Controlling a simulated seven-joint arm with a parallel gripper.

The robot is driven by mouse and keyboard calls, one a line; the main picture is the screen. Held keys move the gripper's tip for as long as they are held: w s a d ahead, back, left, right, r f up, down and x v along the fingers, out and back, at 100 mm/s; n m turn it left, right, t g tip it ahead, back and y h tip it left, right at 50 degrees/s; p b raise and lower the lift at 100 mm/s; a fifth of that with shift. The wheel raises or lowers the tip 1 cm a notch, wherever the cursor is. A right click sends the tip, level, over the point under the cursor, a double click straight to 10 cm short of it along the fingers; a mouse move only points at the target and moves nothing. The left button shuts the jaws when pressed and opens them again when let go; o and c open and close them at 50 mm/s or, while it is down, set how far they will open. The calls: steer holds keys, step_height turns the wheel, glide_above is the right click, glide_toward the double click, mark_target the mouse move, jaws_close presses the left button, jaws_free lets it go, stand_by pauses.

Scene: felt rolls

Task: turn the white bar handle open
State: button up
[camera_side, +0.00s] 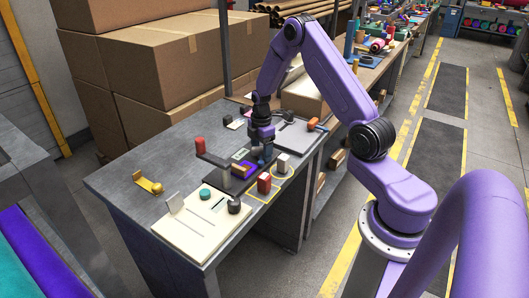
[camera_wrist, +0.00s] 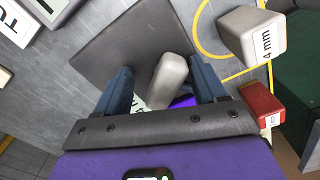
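The white bar handle (camera_wrist: 168,80) shows in the wrist view as a pale, rounded bar standing at a slant between my gripper's two blue fingers. My gripper (camera_wrist: 164,88) is open around it, with a visible gap on the left; the bar looks close to the right finger, and I cannot tell whether they touch. A dark grey plate (camera_wrist: 125,50) lies beyond the bar, and a bit of purple shows below it. In the side view my gripper (camera_side: 264,157) points down over the bench; I cannot make out the handle there.
A white block marked 4 mm (camera_wrist: 250,34) stands on a yellow ring right of my gripper, with a red block (camera_wrist: 262,104) nearby. In the side view a cream board (camera_side: 185,232) with a black knob (camera_side: 234,206) lies in front. The bench's left part is mostly clear.

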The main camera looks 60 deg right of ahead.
mark_target(261, 147)
steer(key=shift+r, duration=2.5)
steer(key=shift+a, duration=0.1)
